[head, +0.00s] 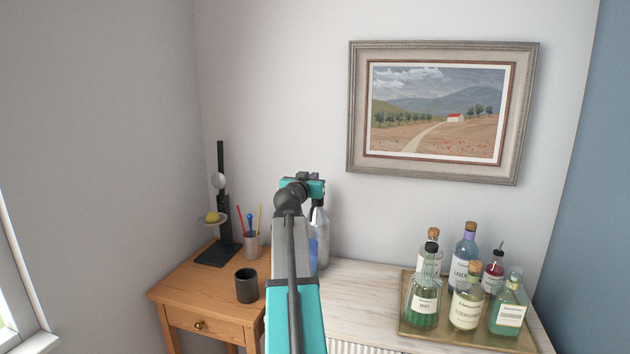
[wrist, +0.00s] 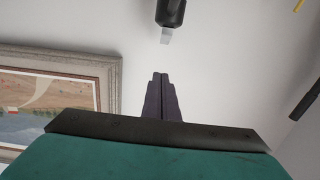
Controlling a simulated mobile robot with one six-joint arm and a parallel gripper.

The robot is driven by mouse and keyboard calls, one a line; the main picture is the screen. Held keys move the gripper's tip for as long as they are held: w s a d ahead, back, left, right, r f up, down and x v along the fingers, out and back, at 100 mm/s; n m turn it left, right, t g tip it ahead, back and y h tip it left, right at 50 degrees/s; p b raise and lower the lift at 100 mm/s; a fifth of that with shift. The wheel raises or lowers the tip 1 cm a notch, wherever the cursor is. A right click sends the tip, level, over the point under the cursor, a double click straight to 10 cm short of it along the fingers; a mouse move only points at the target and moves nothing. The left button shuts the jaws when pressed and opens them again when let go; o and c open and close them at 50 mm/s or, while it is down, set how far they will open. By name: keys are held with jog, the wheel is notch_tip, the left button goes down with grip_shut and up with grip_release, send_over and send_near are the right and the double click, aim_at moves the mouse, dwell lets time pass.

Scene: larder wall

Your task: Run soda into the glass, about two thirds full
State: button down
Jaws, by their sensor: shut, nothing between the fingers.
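A silvery bottle, which looks like the soda siphon (head: 321,232), stands on the pale-topped cabinet, partly hidden behind my arm. A blue patch shows on its left side. I cannot make out the glass in either view; my arm covers part of the cabinet top. My gripper (wrist: 162,82) is shut and empty in the wrist view. A dark spout-like part with a pale tip (wrist: 166,38) is ahead of the fingertips, apart from them; it may belong to the siphon. In the head view the fingertips are hidden by the arm's end near the siphon's top.
A brass tray (head: 462,342) with several labelled bottles stands on the cabinet (head: 365,283) at right. A wooden side table (head: 190,290) at left holds a dark cup (head: 247,286), a pen pot (head: 251,245) and a black stand (head: 222,200). A framed picture (head: 530,110) hangs behind.

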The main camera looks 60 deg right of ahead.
jog(key=shift+b+v, duration=0.3)
jog(key=shift+v, duration=1.2)
jog(key=shift+r, duration=0.2)
